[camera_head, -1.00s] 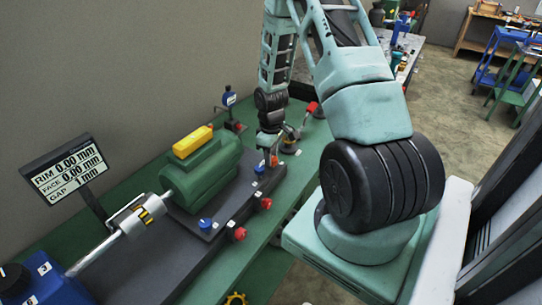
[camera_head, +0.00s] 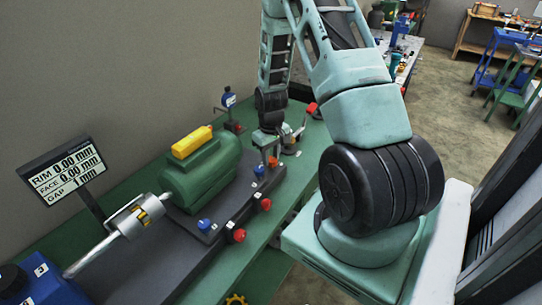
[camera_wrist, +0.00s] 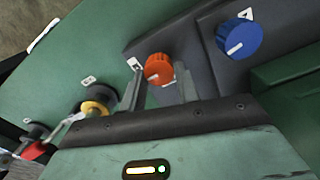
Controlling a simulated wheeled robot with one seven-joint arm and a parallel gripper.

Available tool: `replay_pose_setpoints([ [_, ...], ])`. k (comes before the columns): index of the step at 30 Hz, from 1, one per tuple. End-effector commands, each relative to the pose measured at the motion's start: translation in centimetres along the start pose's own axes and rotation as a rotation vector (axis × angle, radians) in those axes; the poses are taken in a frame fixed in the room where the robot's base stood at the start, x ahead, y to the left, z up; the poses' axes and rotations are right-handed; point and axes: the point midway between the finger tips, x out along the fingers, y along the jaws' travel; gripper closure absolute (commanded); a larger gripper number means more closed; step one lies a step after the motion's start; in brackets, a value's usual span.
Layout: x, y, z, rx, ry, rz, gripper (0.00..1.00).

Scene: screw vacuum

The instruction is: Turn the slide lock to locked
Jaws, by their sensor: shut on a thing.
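An orange-red knob (camera_wrist: 158,66) with a white pointer line stands at the edge of the dark base plate, beside a small white tag. I cannot tell whether it is the slide lock, as its tag is unreadable. My gripper (camera_wrist: 160,84) has a finger on each side of this knob in the wrist view and is shut on it. In the head view my gripper (camera_head: 270,154) points down at the far end of the base plate. The red knob (camera_head: 273,162) shows just below its fingers. The fingertip contact is too small to see clearly.
A blue knob (camera_wrist: 238,37) stands close by on the plate. A black-and-yellow part (camera_wrist: 97,106) and a red-ended handle (camera_wrist: 35,150) lie to the left. The green motor (camera_head: 205,170) with its yellow box (camera_head: 192,142) and a readout screen (camera_head: 62,172) are nearby.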

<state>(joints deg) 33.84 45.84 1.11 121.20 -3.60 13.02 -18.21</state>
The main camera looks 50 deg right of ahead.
Motion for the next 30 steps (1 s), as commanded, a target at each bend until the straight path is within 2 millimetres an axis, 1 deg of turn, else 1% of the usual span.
replay_pose_setpoints([
  [6, -0.1, 0.1, -0.1, 0.003, 0.003, 0.001, 0.91],
  [7, -0.1, 0.1, -0.1, 0.003, 0.003, 0.001, 0.63],
  [9, -0.1, 0.1, -0.1, 0.003, 0.003, 0.001, 0.47],
  [17, -0.1, 0.0, 0.0, 0.001, 0.001, 0.0, 0.47],
  [20, -0.4, 0.0, -0.1, 0.001, 0.002, 0.0, 0.47],
  [23, -1.4, 0.1, -0.1, 0.001, 0.005, 0.001, 0.47],
  [26, -3.0, 0.1, -0.1, 0.001, 0.006, 0.002, 0.47],
  [30, -6.1, 0.1, -0.1, 0.002, 0.008, 0.003, 0.47],
])
